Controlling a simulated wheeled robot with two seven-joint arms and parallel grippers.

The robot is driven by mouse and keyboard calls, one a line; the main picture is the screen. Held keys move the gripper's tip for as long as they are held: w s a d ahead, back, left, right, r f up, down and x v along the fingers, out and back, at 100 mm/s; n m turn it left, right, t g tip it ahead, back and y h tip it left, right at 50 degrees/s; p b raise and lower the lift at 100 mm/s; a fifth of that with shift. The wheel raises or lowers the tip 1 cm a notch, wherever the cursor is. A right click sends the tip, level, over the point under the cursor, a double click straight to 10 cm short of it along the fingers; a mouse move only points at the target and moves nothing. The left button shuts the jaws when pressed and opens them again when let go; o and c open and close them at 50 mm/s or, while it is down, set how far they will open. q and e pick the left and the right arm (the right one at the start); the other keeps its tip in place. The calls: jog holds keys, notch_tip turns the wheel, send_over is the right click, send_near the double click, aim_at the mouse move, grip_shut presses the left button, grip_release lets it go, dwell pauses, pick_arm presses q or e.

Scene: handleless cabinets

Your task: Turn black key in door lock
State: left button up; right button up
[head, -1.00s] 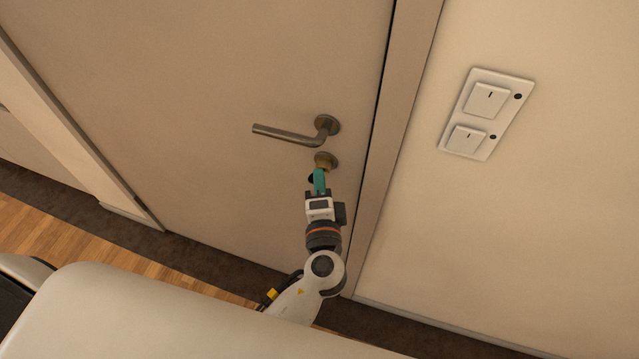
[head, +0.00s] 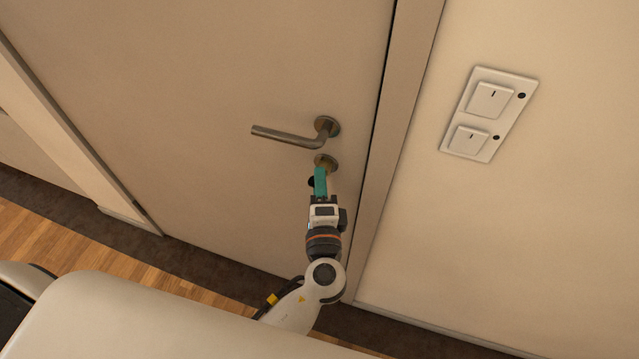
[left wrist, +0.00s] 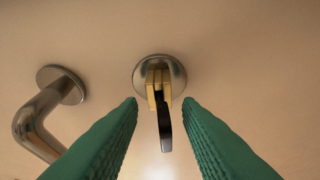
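The black key (left wrist: 164,122) sits in the brass lock (left wrist: 158,82) in the left wrist view, its dark head hanging down from the lock's round metal plate. In the head view the lock plate (head: 326,162) lies just below the door handle, and the key is mostly hidden by my gripper. My left gripper (head: 320,172) is right in front of the lock. In the left wrist view its two green fingers (left wrist: 161,108) are apart, one on each side of the key, with a gap on both sides. My right gripper is not in view.
The metal lever handle (head: 290,135) is above the lock and points left; it also shows at the left of the left wrist view (left wrist: 45,115). The door (head: 220,80) is shut against its frame. Light switches (head: 487,113) are on the wall at the right.

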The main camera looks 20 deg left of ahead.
pick_arm(q)
jog(key=shift+s, duration=0.1)
jog(key=b+v, duration=0.3)
jog(key=v, duration=0.9)
jog(key=s+a+f+g+h, duration=0.1)
jog(key=s+f+g+h, duration=0.15)
jog(key=f, duration=0.95)
jog(key=s+f+g+h, duration=0.1)
jog(key=f+g, duration=0.3)
jog(key=f, duration=0.7)
jog(key=s+a+f+g+h, duration=0.1)
jog(key=s+f+g, duration=0.15)
jog(key=f, duration=0.95)
jog(key=s+a+f+n+g+h, duration=0.1)
jog(key=s+a+f+n+g, duration=0.2)
jog(key=s+a+f+n, duration=0.3)
jog(key=s+a+f+n+g, duration=0.4)
jog(key=s+a+f+n, duration=0.2)
jog(key=s+f, duration=0.6)
jog(key=shift+s+a+h, duration=0.35)
jog(key=shift+s+a, duration=0.15)
jog(key=shift+s, duration=0.7)
